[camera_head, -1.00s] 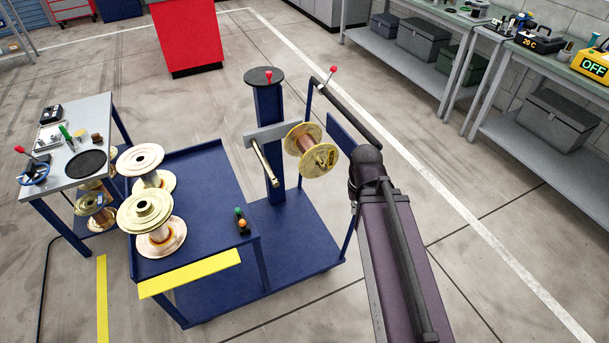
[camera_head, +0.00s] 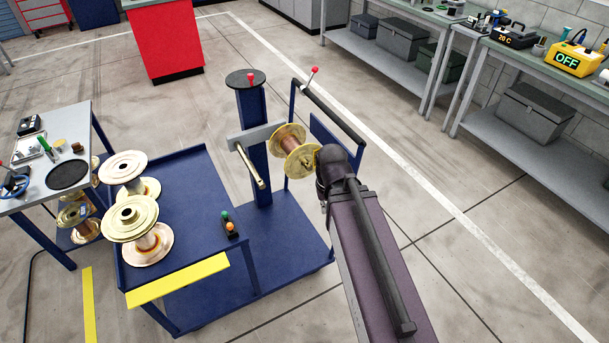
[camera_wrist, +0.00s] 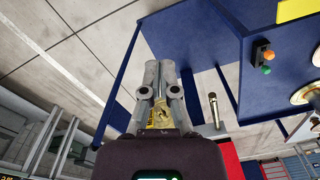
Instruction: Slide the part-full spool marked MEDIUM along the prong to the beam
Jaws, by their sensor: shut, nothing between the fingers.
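The copper-wound spool (camera_head: 289,141) with pale gold flanges sits on a prong that sticks out from the grey beam (camera_head: 240,139). Its marking cannot be read in the head view. A second, bare prong (camera_head: 251,166) stands to its left. My arm's end overlaps the spool's right edge in the head view and hides my gripper there. In the wrist view my gripper (camera_wrist: 159,72) is shut and empty, its fingers side by side. Part of the spool, with a yellow label, shows through the gap between the finger links (camera_wrist: 160,117). Whether the fingers touch it, I cannot tell.
The beam is on a blue post on a blue cart (camera_head: 275,243). Pale spools (camera_head: 130,217) and a small button box (camera_head: 230,226) stand on its raised left deck. A black handle rail (camera_head: 335,112) runs behind the spool. The floor to the right is open.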

